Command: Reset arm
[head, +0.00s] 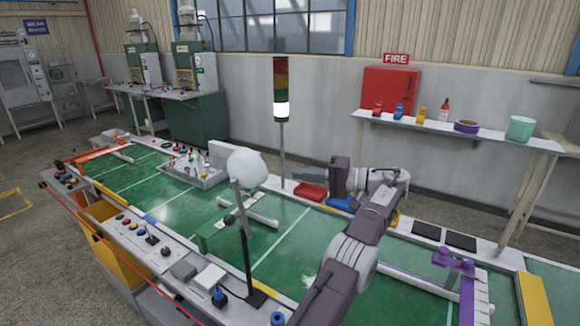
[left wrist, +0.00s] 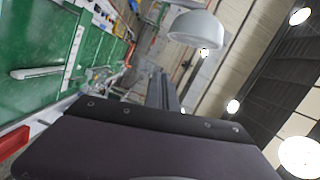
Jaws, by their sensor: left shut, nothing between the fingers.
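My left arm rises from the bottom of the head view over the green bench and bends back to the left at its wrist. My left gripper (head: 300,174) points left above the bench, behind the middle, near a red tray (head: 311,191) and a blue tray (head: 342,203). Its fingers are together with nothing held. In the left wrist view its grey fingers (left wrist: 162,90) show beyond the dark purple gripper body. My right gripper is in neither view. No hanging hoses show.
A white-headed lamp (head: 247,167) stands on the bench, left of my arm. A signal tower (head: 281,90) rises behind the bench near my gripper. A purple fixture (head: 455,259) stands at the right. A shelf (head: 450,132) with bottles and containers is at the back right.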

